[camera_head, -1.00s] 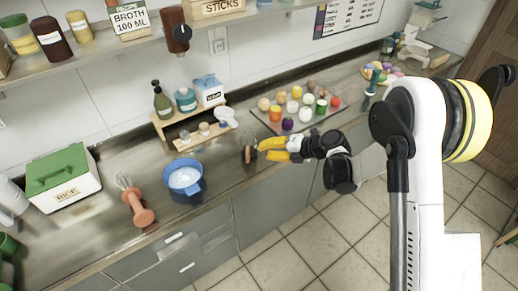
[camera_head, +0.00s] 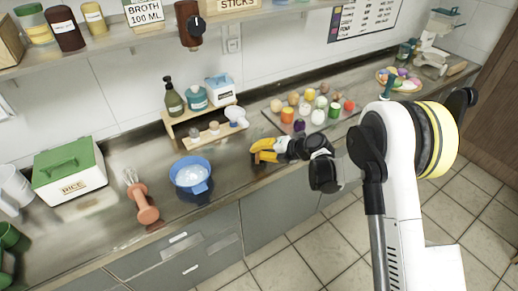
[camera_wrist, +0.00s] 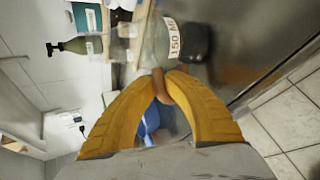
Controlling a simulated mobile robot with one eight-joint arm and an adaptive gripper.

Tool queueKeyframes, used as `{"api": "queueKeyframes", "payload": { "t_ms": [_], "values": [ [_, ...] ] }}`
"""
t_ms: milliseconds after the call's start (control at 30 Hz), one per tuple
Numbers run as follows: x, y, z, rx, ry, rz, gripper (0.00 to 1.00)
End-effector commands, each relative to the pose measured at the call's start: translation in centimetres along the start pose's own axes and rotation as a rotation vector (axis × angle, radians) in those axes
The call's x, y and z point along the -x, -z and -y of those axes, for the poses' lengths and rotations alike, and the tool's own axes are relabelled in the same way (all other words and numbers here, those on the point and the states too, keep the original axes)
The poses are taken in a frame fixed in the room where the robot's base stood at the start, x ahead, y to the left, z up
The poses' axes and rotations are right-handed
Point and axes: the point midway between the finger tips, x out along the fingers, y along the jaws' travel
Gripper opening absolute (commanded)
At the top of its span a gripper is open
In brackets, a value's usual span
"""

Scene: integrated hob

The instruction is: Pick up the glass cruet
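The glass cruet (camera_wrist: 172,42) is a clear vessel with a white "150 ML" label, just beyond my fingertips in the wrist view. A tan, curved part shows between the tips; I cannot tell if it belongs to the cruet. My gripper (camera_head: 253,154) has two yellow fingers and is low over the counter, right of the blue bowl. In the wrist view my gripper (camera_wrist: 164,75) has its tips close together at the cruet. Whether they press on it is unclear. The cruet is not clearly visible in the head view.
A blue bowl (camera_head: 191,187) stands left of my gripper. A small wooden rack (camera_head: 170,130) with bottles is behind it. A tray (camera_head: 318,129) of colourful small items lies to the right. A rice box (camera_head: 70,175) and orange-handled whisk (camera_head: 146,214) are further left.

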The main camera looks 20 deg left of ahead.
Motion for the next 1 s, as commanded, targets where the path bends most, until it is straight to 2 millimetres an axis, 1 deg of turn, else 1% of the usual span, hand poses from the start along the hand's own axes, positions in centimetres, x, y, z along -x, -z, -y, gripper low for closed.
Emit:
{"api": "queueKeyframes", "payload": {
  "t_ms": [467, 567, 667, 833, 867, 1000],
  "values": [
    [0.1, 0.0, -0.1, 0.000, 0.000, 0.000, 0.00],
    [0.3, -0.1, -0.6, 0.000, 0.000, 0.000, 0.00],
    [0.9, -0.4, -1.5, 0.000, 0.000, 0.000, 0.00],
    [2.6, -1.1, -4.0, -0.001, 0.000, 0.001, 0.00],
    [3.3, -1.5, -3.6, -0.003, 0.001, 0.003, 0.00],
    [6.9, -3.0, -3.4, -0.004, 0.001, 0.005, 0.00]
  ]
}}
